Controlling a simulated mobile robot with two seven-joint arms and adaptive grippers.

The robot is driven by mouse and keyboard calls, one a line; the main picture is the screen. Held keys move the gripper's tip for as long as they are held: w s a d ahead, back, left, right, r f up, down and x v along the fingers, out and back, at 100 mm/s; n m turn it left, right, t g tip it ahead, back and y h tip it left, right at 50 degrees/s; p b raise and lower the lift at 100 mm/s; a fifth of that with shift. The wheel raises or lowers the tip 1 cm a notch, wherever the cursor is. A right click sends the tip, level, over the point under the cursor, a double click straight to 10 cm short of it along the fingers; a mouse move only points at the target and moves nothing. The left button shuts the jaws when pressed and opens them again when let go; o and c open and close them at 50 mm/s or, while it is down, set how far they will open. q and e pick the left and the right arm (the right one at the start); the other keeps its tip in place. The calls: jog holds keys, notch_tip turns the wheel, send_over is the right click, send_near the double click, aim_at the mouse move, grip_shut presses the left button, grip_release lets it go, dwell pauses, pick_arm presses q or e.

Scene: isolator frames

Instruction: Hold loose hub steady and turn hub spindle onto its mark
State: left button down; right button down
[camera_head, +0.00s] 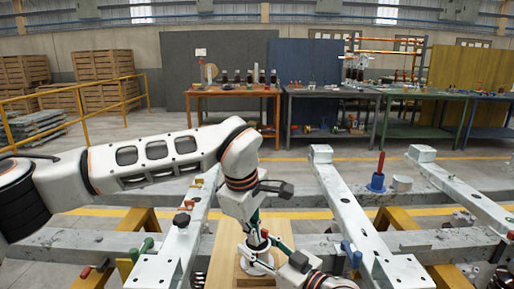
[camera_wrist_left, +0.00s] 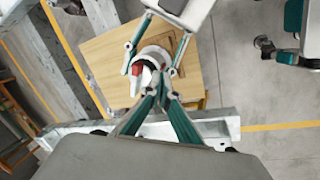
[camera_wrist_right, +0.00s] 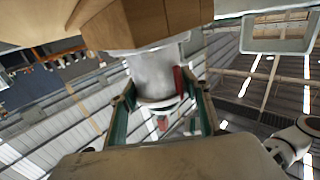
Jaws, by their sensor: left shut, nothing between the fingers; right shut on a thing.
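The pale round hub (camera_head: 258,262) sits on a wooden block (camera_head: 247,281) on the wooden board (camera_wrist_left: 105,62). In the left wrist view the hub (camera_wrist_left: 150,56) has a red part (camera_wrist_left: 136,70) on its spindle side. My left gripper (camera_head: 254,238) points down over the hub; its fingers (camera_wrist_left: 160,88) are shut and empty, close to the spindle top. My right gripper (camera_wrist_right: 160,105) is shut on the grey hub body (camera_wrist_right: 155,72), one finger on each side. A red strip (camera_wrist_right: 179,80) shows on the hub's side. The spindle's mark cannot be made out.
Pale steel beams (camera_head: 350,215) flank the board on both sides. Workbenches (camera_head: 232,92) stand far behind, across open floor.

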pick_arm(q)
jog(key=shift+w, duration=0.6)
dwell(0.7)
jog(key=shift+a, duration=0.15)
dwell(0.4)
jog(key=shift+w+a, duration=0.1)
jog(key=shift+a, duration=0.25)
jog(key=shift+w+a, duration=0.1)
jog(key=shift+a, duration=0.1)
jog(key=shift+w+a, duration=0.45)
jog(key=shift+a, duration=0.1)
dwell(0.5)
jog(key=w+v, duration=0.1)
jog(key=v, duration=0.4)
jog(key=shift+s+r, duration=0.25)
jog(key=shift+r, duration=0.3)
